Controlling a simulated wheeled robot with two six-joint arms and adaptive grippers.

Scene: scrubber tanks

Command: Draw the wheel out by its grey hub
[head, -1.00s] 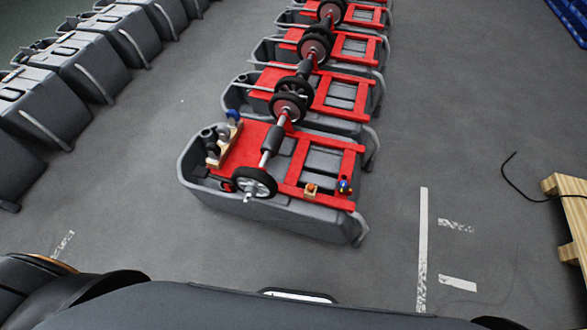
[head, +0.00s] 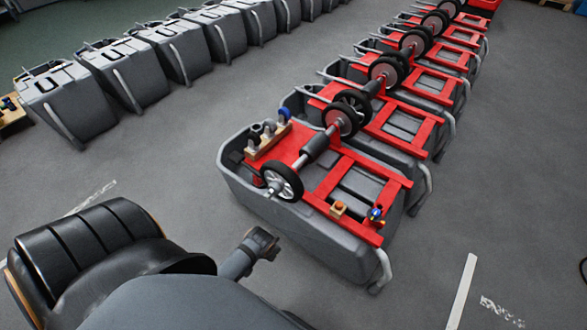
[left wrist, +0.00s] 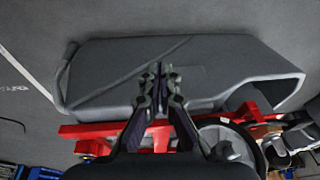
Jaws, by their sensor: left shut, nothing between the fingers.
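The near wheel (head: 283,182), with a black tyre and grey hub, stands at the front left of the nearest tank's red frame (head: 322,190), on the end of a shaft. My left gripper (head: 265,243) is in front of the tank, below the wheel in the picture and apart from it. In the left wrist view its two dark fingers (left wrist: 160,78) are together with nothing between them. There the wheel (left wrist: 228,135) is at the lower right, beside the fingers and partly hidden by the gripper. My right gripper is not in view.
The nearest grey tank (head: 290,222) carries a wooden block with grey fittings (head: 268,138) and small coloured parts (head: 375,214). More tanks with wheels run back in a row. Grey tanks (head: 68,105) line the left. The floor between the rows is clear.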

